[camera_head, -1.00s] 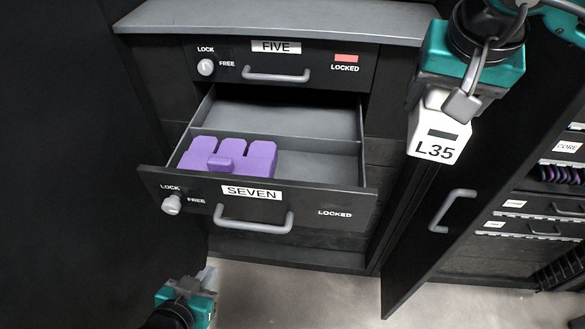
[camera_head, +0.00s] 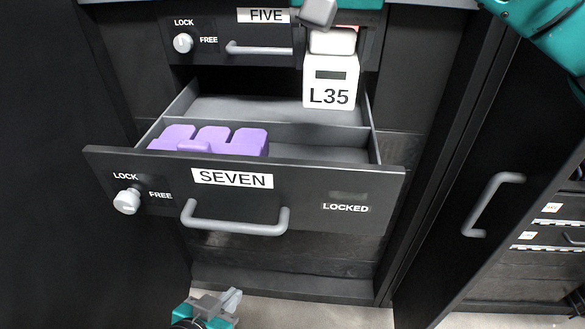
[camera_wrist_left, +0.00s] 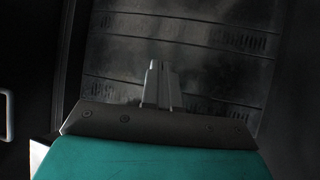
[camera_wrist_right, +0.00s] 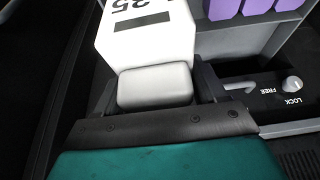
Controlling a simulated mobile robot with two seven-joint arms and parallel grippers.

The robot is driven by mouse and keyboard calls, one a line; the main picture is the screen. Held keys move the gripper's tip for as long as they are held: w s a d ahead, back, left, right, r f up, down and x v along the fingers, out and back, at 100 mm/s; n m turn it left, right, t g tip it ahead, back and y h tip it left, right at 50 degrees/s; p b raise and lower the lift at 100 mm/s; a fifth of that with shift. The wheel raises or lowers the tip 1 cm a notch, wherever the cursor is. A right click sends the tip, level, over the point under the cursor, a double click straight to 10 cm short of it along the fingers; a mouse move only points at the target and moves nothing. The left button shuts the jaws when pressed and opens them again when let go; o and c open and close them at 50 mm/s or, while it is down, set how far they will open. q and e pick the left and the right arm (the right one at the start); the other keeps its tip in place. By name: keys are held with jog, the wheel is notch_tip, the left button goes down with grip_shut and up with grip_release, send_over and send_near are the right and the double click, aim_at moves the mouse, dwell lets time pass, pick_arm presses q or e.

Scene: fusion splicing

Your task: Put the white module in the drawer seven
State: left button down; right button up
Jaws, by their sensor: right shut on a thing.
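The white module (camera_head: 330,82), marked L35, hangs upright over the right back part of the open drawer seven (camera_head: 245,190). My right gripper (camera_head: 330,18), partly cut off by the top edge, is shut on the module's top block; the right wrist view shows the block (camera_wrist_right: 155,86) between its fingers. The drawer has a divider and holds a purple module group (camera_head: 215,139) in its front left compartment; the front right compartment looks empty. My left gripper (camera_head: 228,300) is low in front of the cabinet, its fingers (camera_wrist_left: 160,84) together and empty.
Drawer five (camera_head: 235,47) is closed above drawer seven. A dark cabinet door with a grey handle (camera_head: 490,203) stands to the right. Drawer seven's front handle (camera_head: 235,220) sticks out. Floor shows below.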

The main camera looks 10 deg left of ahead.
notch_tip(320, 180, down, 13)
jog(key=b, duration=0.2)
jog(key=shift+f+b, duration=0.2)
jog(key=shift+b, duration=0.15)
notch_tip(320, 180, down, 4)
jog(key=shift+r+b, duration=0.25)
jog(key=shift+b, duration=0.25)
jog(key=shift+f, duration=0.2)
jog(key=shift+f, duration=0.2)
jog(key=o, duration=1.2)
